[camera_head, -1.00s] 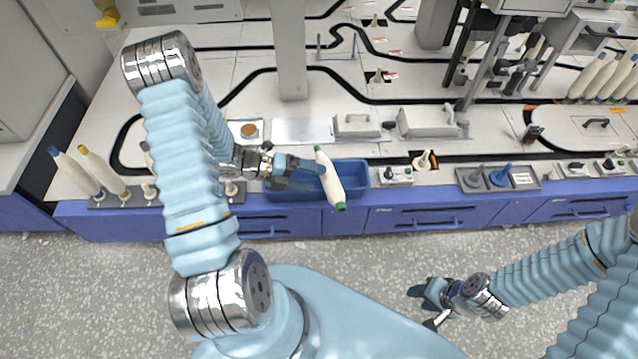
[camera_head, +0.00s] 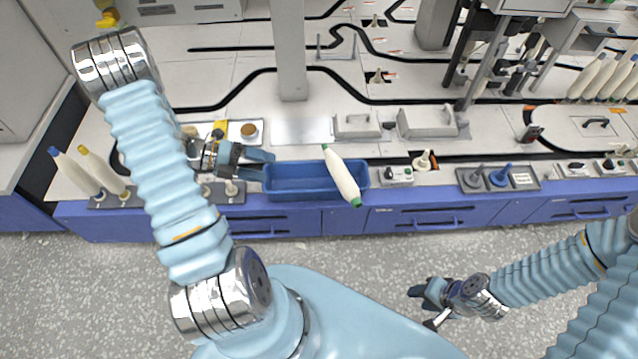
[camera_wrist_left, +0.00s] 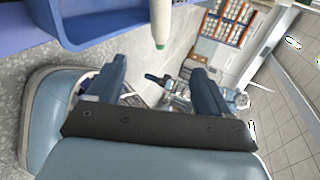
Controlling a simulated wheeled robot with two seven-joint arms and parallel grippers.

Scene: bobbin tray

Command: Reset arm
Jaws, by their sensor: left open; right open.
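My left gripper (camera_head: 262,165) is open and empty at the left end of the blue tray (camera_head: 290,192). A white bobbin with green ends (camera_head: 342,177) lies tilted across the right part of the tray, its lower end reaching over the front rim. The left gripper is apart from the bobbin. In the left wrist view the two open fingers (camera_wrist_left: 160,85) show with nothing between them, and the bobbin's green-tipped end (camera_wrist_left: 160,25) hangs beyond them. My right gripper (camera_head: 424,304) is open and empty, low over the floor in front of the bench.
Bobbins with blue and yellow tips (camera_head: 88,172) stand in a holder at the left. A control box (camera_head: 397,175) stands right of the tray. The floor before the bench is clear.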

